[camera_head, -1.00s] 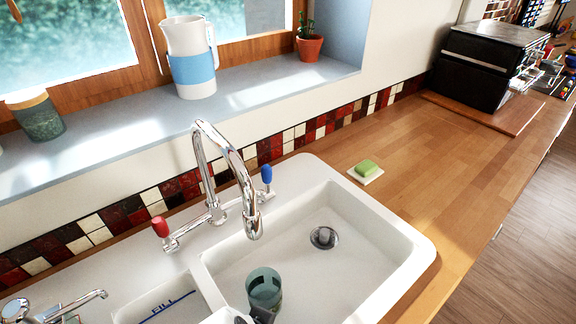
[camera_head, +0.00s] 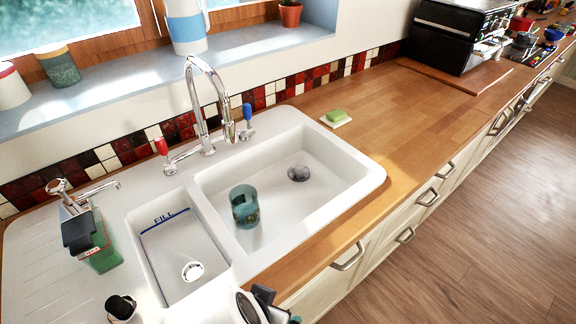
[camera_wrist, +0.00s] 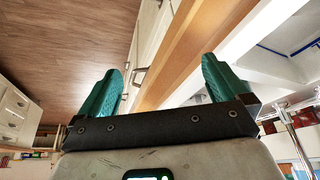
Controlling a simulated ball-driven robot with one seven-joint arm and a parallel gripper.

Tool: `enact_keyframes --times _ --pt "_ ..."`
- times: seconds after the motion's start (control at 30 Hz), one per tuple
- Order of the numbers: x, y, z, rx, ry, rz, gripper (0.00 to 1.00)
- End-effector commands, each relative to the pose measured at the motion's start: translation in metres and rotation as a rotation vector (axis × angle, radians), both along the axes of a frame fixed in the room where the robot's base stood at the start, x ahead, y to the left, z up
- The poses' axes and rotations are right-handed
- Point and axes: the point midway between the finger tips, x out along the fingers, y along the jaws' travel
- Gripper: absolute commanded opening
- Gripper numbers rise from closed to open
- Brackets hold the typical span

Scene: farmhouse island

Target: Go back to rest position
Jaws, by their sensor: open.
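My gripper (camera_wrist: 160,92) shows in the wrist view with two green fingers spread wide apart and nothing between them. In the head view, part of my white and dark arm end shows at the bottom middle, in front of the counter edge; its fingertips are mostly hidden there. A teal cup (camera_head: 245,206) stands in the large basin of the white sink (camera_head: 290,165), apart from my gripper.
The chrome faucet (camera_head: 207,110) rises behind the sink. A green soap bottle (camera_head: 101,245) stands at left. A green sponge (camera_head: 336,115) lies on a small dish. The wooden counter (camera_head: 420,120) is largely clear. Drawers with handles (camera_head: 348,257) line the front.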

Motion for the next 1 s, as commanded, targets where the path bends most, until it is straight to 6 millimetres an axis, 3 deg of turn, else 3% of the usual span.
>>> enact_keyframes --times 0.37,0.57,0.67,0.8,1.0 --pt "0.019 -0.041 -0.008 -0.032 0.000 0.019 1.00" --pt "0.031 -0.078 -0.016 -0.061 0.008 0.039 1.00" --pt "0.036 -0.103 -0.022 -0.079 0.017 0.055 1.00" --pt "0.037 -0.151 -0.035 -0.111 0.045 0.084 1.00" --pt "0.018 -0.225 -0.060 -0.139 0.116 0.143 1.00"
